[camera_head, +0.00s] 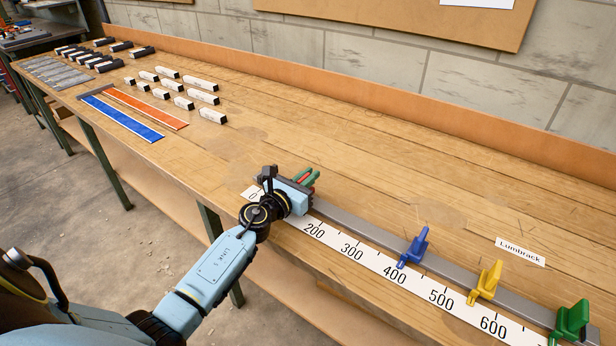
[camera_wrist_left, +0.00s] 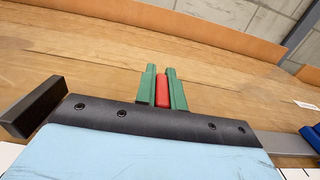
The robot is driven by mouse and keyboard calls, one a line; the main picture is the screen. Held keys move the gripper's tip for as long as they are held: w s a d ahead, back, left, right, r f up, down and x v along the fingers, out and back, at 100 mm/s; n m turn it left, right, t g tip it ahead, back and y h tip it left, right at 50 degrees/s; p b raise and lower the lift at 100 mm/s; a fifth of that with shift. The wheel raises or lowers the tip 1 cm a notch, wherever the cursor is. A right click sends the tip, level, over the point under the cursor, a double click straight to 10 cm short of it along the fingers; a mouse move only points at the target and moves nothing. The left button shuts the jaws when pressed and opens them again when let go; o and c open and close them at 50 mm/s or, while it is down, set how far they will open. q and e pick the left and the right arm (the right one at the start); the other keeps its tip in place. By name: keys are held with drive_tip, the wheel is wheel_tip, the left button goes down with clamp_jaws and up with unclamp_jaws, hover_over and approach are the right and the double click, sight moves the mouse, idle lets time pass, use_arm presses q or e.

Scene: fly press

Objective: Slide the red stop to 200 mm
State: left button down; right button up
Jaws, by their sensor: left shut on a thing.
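My left gripper (camera_head: 306,179) is over the low end of the rail (camera_head: 350,222). Its two green fingers are shut on the red stop (camera_wrist_left: 162,90), which shows upright between them in the wrist view; the gripper (camera_wrist_left: 162,88) hides its foot. The white scale strip (camera_head: 372,268) runs along the front of the rail. The red stop is between the 0 and 200 marks, but my gripper and wrist cover the strip there, so its exact reading is hidden. The 200 label is just right of my wrist. My right gripper is out of view.
A blue stop (camera_head: 414,248) stands near 400, with a yellow stop (camera_head: 486,282) and a green stop (camera_head: 571,320) farther right. A dark end block (camera_wrist_left: 32,107) is left of my gripper. The rail between red and blue stops looks clear. A Lumbrack label (camera_head: 520,251) lies behind.

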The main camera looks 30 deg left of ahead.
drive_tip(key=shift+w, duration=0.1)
